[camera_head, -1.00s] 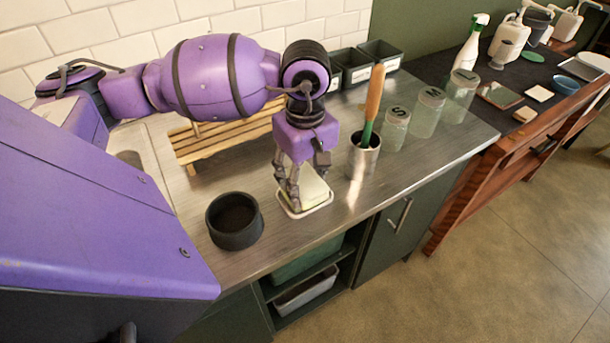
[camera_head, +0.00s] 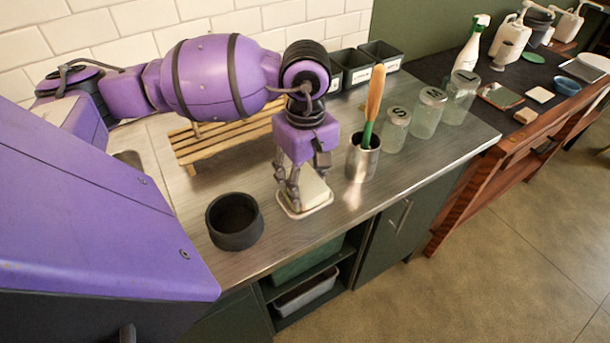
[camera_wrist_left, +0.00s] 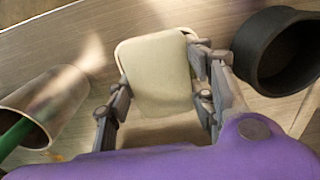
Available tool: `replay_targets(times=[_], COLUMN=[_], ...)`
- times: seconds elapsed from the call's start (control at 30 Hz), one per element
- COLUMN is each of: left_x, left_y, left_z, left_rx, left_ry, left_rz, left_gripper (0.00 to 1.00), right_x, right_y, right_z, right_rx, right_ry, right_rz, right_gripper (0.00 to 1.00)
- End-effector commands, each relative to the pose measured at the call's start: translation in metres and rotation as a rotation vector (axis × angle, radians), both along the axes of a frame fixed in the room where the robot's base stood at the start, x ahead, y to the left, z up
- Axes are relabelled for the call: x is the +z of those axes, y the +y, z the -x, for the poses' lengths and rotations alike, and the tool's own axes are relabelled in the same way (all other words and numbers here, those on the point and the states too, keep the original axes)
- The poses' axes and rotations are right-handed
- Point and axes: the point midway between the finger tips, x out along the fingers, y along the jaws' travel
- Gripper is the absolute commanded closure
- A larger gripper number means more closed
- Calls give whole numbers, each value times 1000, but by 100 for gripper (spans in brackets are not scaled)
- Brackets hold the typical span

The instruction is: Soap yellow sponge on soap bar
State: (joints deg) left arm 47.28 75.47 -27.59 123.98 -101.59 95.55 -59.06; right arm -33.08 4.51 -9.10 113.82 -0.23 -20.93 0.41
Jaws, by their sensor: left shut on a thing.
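My left gripper (camera_head: 308,186) points down at the front of the metal counter, with its fingers on either side of a pale yellow sponge (camera_head: 316,191). The sponge also shows between the fingers in the left wrist view (camera_wrist_left: 158,75). It sits low over a shallow white dish (camera_head: 303,213), and the dish's pale rim shows around it. A soap bar cannot be made out apart from the sponge; any bar under it is hidden. Whether the sponge touches something below cannot be told. My right gripper is not in view.
A black round bowl (camera_head: 235,222) stands left of the dish. A metal cup (camera_head: 362,160) with a wooden-handled brush (camera_head: 374,95) stands right. Glass jars (camera_head: 427,112) are farther right. A wooden slatted rack (camera_head: 215,145) lies behind. The counter's front edge is close to the dish.

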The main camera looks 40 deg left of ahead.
Motion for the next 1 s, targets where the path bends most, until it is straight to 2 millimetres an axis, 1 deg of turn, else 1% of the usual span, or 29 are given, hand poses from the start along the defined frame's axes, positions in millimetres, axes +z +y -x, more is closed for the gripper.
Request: replay_targets(times=[0.07,0.17,0.8,0.9,1.0], left_x=[0,6,59,67,71], left_y=[0,0,0,0,0], left_z=[1,1,0,0,0], left_rx=[0,0,1,1,0], left_ry=[5,4,-1,-2,-1], left_rz=[0,-1,-1,0,0], left_gripper=[71,71,71,71,71], right_x=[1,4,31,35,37], right_y=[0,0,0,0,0], right_z=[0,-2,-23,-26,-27], right_rx=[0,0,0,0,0], right_ry=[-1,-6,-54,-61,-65], right_rz=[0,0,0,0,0], right_gripper=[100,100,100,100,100])
